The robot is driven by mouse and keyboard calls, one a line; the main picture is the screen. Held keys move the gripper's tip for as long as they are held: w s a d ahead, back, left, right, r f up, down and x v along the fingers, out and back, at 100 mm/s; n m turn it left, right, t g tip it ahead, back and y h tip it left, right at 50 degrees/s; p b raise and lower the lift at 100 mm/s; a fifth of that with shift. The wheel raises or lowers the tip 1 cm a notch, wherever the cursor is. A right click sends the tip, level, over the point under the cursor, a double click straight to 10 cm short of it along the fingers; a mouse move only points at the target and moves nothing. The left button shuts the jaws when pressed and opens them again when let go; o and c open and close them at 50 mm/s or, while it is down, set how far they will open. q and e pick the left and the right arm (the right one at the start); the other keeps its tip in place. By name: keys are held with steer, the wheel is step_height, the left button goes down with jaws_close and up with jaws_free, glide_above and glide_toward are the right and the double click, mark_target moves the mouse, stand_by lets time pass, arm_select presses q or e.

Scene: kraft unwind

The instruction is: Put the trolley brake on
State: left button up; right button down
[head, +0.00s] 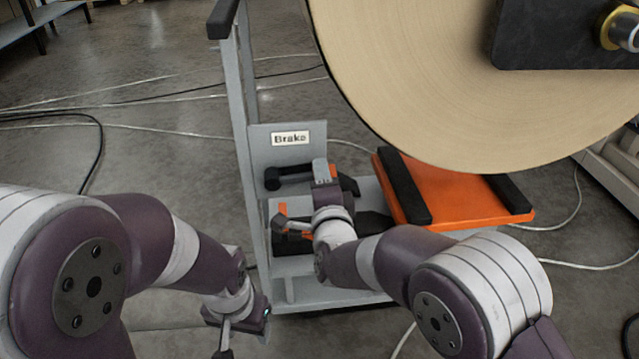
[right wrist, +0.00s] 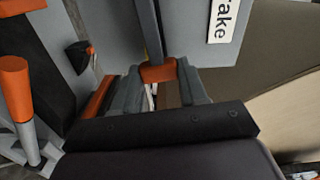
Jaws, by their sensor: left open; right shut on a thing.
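The grey trolley (head: 241,100) stands upright ahead of me, with a white "Brake" label (head: 290,138) on its panel. Below the label is the dark brake lever (head: 290,175). My right gripper (head: 323,170) is at the lever, just below and right of the label. In the right wrist view its fingers (right wrist: 160,82) are closed around an orange part of the lever (right wrist: 158,72), and a dark bar runs up from there. The label also shows in that view (right wrist: 222,18). The gripper hides part of the lever. My left gripper (head: 224,342) is open, low and left of the trolley.
A large kraft roll (head: 460,100) hangs close at the upper right. An orange platform (head: 460,195) with black pads is right of the lever. An orange-handled part (head: 281,221) sits below my right gripper. Cables lie on the floor; the left floor is mostly open.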

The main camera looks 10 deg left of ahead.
steer(key=shift+f+m+b, duration=0.6)
steer(key=shift+f, duration=0.05)
steer(key=c, duration=0.6)
jaws_free()
steer(key=p+v, duration=0.5)
steer(key=v, duration=0.7)
steer(key=shift+s, duration=0.4)
steer(key=shift+d, duration=0.1)
